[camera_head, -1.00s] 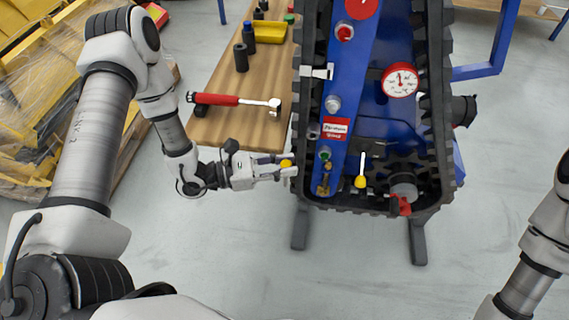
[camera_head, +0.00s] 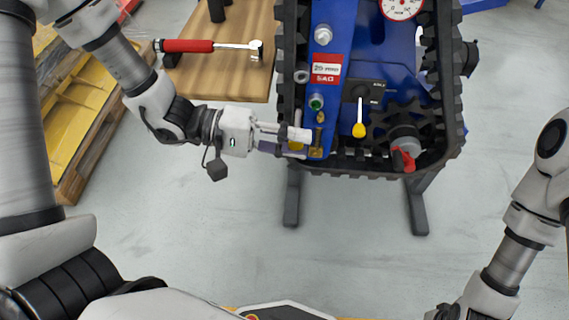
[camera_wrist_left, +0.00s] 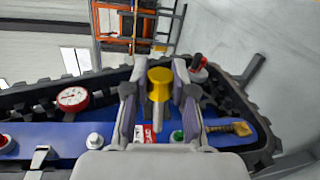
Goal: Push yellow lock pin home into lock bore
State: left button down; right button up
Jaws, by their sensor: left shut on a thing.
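My left gripper (camera_head: 297,138) is at the near left edge of the blue tracked carrier (camera_head: 334,80). It is shut on the yellow lock pin (camera_wrist_left: 160,76), whose yellow head and shaft show between the fingers in the left wrist view. In the head view only a small yellow bit of the pin (camera_head: 296,146) shows under the fingers. A brass-coloured fitting (camera_head: 318,140) is just right of the fingertips; it also shows in the left wrist view (camera_wrist_left: 232,128). I cannot make out the lock bore or whether the pin touches it. My right arm's fingers are out of view.
A green button (camera_head: 316,103) lies just beyond the left gripper. A yellow-tipped lever (camera_head: 359,130) and a red handle (camera_head: 404,160) stand to the right. The black track (camera_head: 290,60) borders the deck. A wooden bench (camera_head: 235,75) holds a red-handled tool (camera_head: 190,45). Floor in front is clear.

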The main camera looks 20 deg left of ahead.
aim_at(296, 118)
pick_arm(q)
jog(key=shift+w+r+m, duration=0.1)
jog(key=shift+w+m, duration=0.05)
jog(key=shift+m, duration=0.35)
jog(key=shift+r, duration=0.25)
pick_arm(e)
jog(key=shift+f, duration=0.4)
pick_arm(q)
jog(key=shift+f+b, duration=0.2)
jog(key=shift+b, duration=0.2)
jog(key=shift+w+a+r, duration=0.15)
jog(key=shift+w, duration=0.2)
jog(key=shift+w+a, duration=0.25)
jog(key=shift+w, duration=0.6)
jog(key=shift+w+a, duration=0.2)
jog(key=shift+w, duration=0.6)
jog(key=shift+w+a, duration=0.25)
jog(key=shift+w, duration=0.6)
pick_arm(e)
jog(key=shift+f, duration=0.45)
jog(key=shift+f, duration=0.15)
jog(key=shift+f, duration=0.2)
